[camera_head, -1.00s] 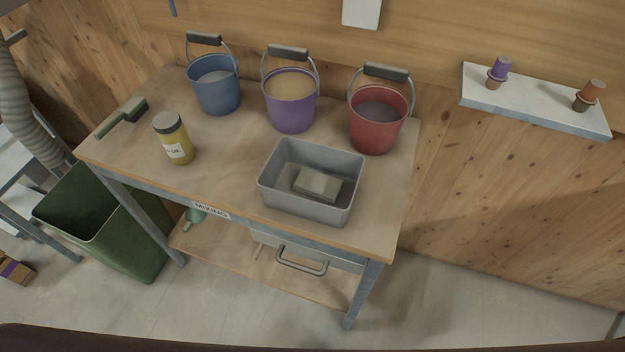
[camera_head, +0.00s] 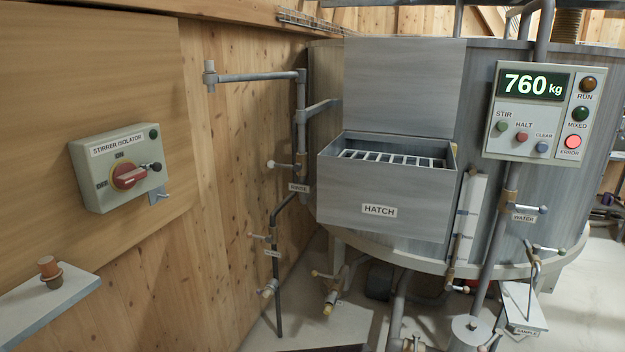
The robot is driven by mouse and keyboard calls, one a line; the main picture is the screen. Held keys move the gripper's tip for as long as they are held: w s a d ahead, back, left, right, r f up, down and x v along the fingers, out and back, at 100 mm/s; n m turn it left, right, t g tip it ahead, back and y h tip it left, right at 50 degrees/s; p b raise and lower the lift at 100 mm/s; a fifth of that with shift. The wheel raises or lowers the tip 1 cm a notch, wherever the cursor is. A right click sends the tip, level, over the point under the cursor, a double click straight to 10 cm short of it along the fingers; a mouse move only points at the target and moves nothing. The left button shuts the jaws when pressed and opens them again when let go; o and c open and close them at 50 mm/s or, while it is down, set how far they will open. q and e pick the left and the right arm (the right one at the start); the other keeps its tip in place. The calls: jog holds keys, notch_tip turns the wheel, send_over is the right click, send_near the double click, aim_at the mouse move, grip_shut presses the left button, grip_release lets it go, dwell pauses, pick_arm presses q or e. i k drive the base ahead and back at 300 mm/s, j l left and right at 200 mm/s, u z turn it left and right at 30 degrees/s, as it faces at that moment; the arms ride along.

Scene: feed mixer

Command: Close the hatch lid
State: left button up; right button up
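The hatch (camera_head: 385,205) is a grey metal box on the front of the large round mixer tank, labelled HATCH. Its lid (camera_head: 403,86) is a flat grey panel standing upright behind the opening, so the hatch is open. A grate of bars (camera_head: 392,158) shows inside the opening. Neither of my grippers is in view.
A control panel (camera_head: 538,112) right of the hatch reads 760 kg, with its ERROR lamp lit red. Pipes with valves (camera_head: 301,130) run left of the hatch. A stirrer isolator box (camera_head: 120,167) and a small shelf (camera_head: 48,298) are on the wooden wall at left.

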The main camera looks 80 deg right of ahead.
aim_at(396, 85)
jog(key=k+l+z, duration=0.1)
jog(key=z, duration=0.35)
jog(key=l+z, duration=0.1)
jog(key=z, duration=0.35)
jog(key=k+l+z, duration=0.1)
jog(key=z, duration=0.4)
jog(key=l+z, duration=0.2)
jog(key=z, duration=0.25)
jog(key=l+z, duration=0.2)
jog(key=l, duration=0.3)
jog(key=i+l+z, duration=0.2)
jog(key=l, duration=0.25)
jog(key=l+z, duration=0.15)
jog(key=l, duration=0.35)
